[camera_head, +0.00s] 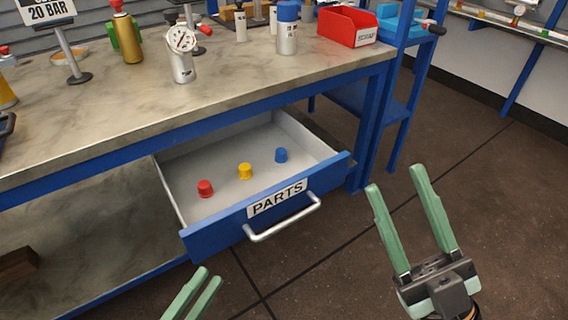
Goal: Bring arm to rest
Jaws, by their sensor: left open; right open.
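My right gripper (396,180) is open and empty, with its pale green fingers pointing up over the floor, right of the open drawer. My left gripper (207,273) shows only its green finger ends at the bottom edge, below the drawer front; it is open and nothing shows between the fingers. The rest of it is out of the picture. Neither gripper appears to touch anything.
The blue drawer (228,224) marked PARTS is pulled out and holds a red cap (205,188), a yellow cap (245,171) and a blue cap (281,155). The workbench (110,115) carries a gauge vessel (183,62) and a red bin (346,27). Floor at right is clear.

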